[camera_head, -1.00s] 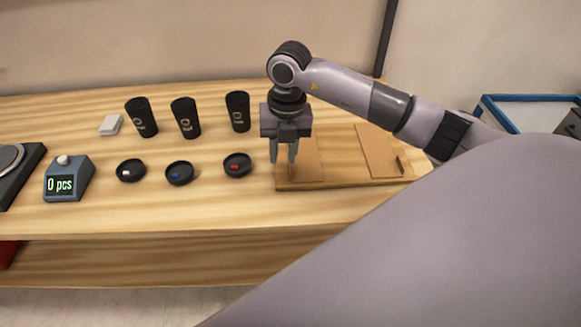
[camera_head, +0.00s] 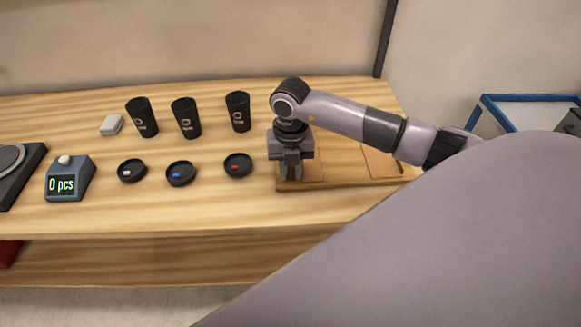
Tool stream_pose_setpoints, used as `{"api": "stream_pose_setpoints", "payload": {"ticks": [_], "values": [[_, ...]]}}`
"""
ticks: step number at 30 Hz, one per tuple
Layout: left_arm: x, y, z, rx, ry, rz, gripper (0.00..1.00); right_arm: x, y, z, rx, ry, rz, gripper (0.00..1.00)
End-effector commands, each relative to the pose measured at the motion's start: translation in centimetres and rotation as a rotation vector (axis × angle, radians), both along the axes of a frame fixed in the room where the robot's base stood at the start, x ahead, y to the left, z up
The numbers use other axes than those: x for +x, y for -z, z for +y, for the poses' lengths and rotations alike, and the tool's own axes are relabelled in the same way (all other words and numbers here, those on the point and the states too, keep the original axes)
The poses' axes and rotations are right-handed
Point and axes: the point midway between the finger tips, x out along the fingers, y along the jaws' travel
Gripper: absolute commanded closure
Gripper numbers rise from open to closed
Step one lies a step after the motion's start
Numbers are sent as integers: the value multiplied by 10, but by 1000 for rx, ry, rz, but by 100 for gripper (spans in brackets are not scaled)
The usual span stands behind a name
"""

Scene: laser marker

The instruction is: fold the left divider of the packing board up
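The packing board (camera_head: 345,184) is a flat wooden board at the right part of the table. Its left divider (camera_head: 314,170) is a brown panel that lies flat on the board. The right divider (camera_head: 380,163) also lies flat, partly behind my arm. My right gripper (camera_head: 291,176) points down at the left edge of the left divider, with its fingertips low by the board. The fingers look close together, and whether they hold the divider's edge is hidden. My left gripper is out of view.
Three black cups (camera_head: 187,117) stand behind three small black dishes (camera_head: 180,173) left of the board. A counter display (camera_head: 68,180) reading "0 pcs" and a white block (camera_head: 111,125) are further left. A blue-edged bin (camera_head: 520,112) is at the right.

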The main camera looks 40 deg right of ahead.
Motion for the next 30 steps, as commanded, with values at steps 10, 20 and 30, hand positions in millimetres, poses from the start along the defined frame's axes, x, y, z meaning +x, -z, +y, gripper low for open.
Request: {"api": "stream_pose_setpoints", "payload": {"ticks": [10, 20, 30], "values": [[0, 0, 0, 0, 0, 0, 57, 0, 0, 0, 0, 0, 0, 100], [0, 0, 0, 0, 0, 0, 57, 0, -1, 0, 0, 0, 0, 100], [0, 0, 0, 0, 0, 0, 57, 0, -1, 0, 0, 0, 0, 100]]}}
